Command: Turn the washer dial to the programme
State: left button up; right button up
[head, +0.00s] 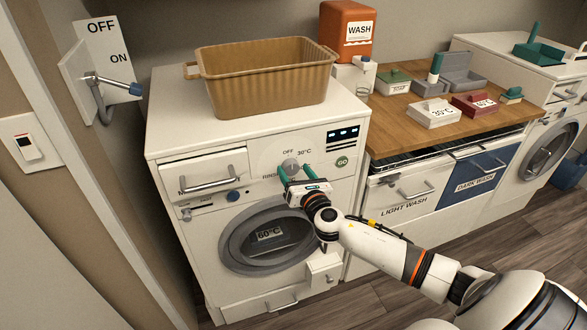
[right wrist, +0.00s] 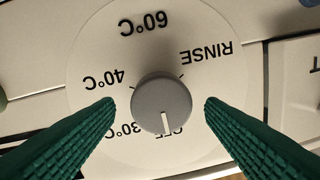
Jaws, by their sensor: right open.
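The washer (head: 205,250) is white with a round door, and a "60°C" label (head: 268,234) shows at the door. Its grey round dial (head: 291,166) sits on the front panel and also shows in the right wrist view (right wrist: 162,108). The dial's white mark points at OFF. RINSE, 60°C, 40°C and 30°C are printed around it, upside down in the right wrist view. My right gripper (head: 296,174) is open in front of the dial, its green fingers on either side of the knob with a gap on each side. My left gripper is not in view.
A tan basket (head: 265,85) stands on the washer. The GO button (head: 342,162) and display (head: 343,133) are right of the dial; a drawer handle (head: 208,183) is to its left. A wooden counter (head: 400,130) with several boxes and an orange WASH container (head: 346,30) lie further right.

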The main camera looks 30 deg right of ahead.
jog(key=shift+w+d, duration=0.1)
jog(key=shift+w, duration=0.7)
jog(key=c, duration=1)
